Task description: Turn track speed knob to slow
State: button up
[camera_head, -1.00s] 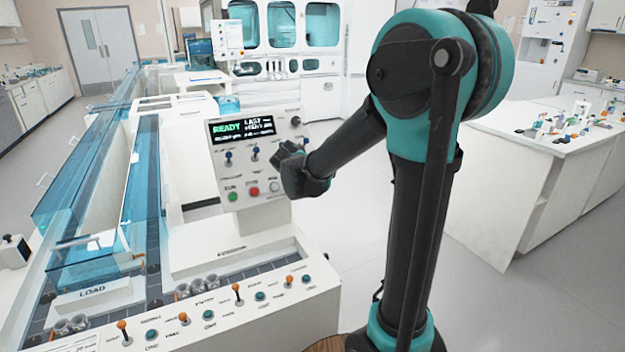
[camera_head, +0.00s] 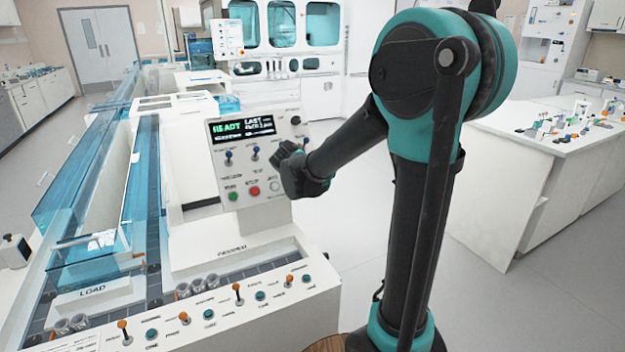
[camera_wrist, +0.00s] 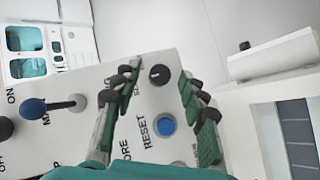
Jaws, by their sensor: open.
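In the wrist view, a small round black knob (camera_wrist: 159,74) with a light mark sits on the pale panel. Its label is partly covered by a finger, so I cannot read it or the setting. My gripper (camera_wrist: 160,78) is open, with one green-padded finger on each side of the knob; I cannot tell whether either touches it. In the head view, my gripper (camera_head: 296,172) is at the right side of the upright control panel (camera_head: 213,170) and hides this knob there.
A blue RESET button (camera_wrist: 165,126) lies close to the knob between the fingers. A blue-tipped toggle (camera_wrist: 36,109) sticks out to the left. In the head view, the panel has a READY display (camera_head: 242,128), another black knob (camera_head: 295,120) and green and red buttons (camera_head: 254,191).

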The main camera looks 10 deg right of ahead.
jog(key=v, duration=1.1)
jog(key=shift+s+r, duration=0.25)
jog(key=shift+s, duration=0.05)
